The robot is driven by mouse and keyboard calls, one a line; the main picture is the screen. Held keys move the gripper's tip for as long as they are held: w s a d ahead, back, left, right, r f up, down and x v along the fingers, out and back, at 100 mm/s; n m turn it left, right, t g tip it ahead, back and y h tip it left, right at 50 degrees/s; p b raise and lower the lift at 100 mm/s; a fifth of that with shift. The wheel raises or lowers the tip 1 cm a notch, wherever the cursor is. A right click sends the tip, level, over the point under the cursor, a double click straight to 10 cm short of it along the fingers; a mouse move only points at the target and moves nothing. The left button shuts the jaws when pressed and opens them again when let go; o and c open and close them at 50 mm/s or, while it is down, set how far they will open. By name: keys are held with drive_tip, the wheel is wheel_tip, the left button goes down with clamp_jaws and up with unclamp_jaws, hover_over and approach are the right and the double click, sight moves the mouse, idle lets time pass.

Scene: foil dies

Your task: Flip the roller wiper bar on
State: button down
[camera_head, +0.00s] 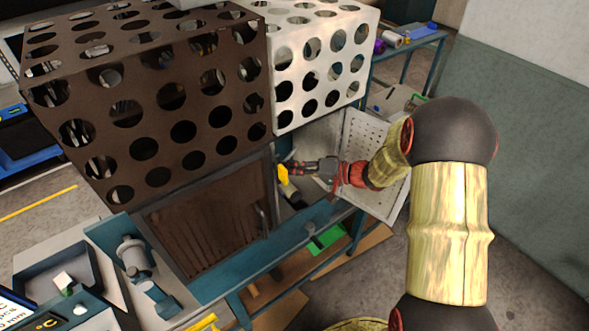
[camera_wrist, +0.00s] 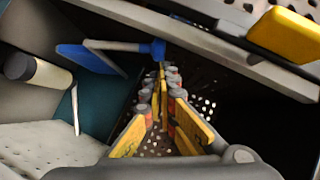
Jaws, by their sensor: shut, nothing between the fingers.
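My gripper (camera_head: 292,167) reaches in from the right to the opening beside the brown panel. In the wrist view its yellow-sided fingers (camera_wrist: 162,82) come together at the tips, shut with nothing held. A yellow block (camera_head: 283,174) is beside the fingertips; a yellow block also shows at upper right in the wrist view (camera_wrist: 286,35). A cream roller-like cylinder with a dark end (camera_wrist: 38,71) lies at left. A blue paddle (camera_wrist: 88,57) is joined by a grey rod to a blue knob just beyond the fingertips. I cannot tell which part is the wiper bar.
A brown perforated guard (camera_head: 150,125) and a white perforated guard (camera_head: 320,65) stand above the opening. A white perforated panel (camera_head: 372,165) stands open at right. A blue frame rail (camera_head: 240,265) runs below. Grey floor is clear at far right.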

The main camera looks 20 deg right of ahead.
idle(0.3)
drive_tip(key=a+b, duration=0.1)
drive_tip(key=b, duration=0.2)
drive_tip(key=shift+s+a+n+h, duration=0.1)
drive_tip(key=shift+s+n+h, duration=0.1)
drive_tip(key=shift+n+h, duration=0.2)
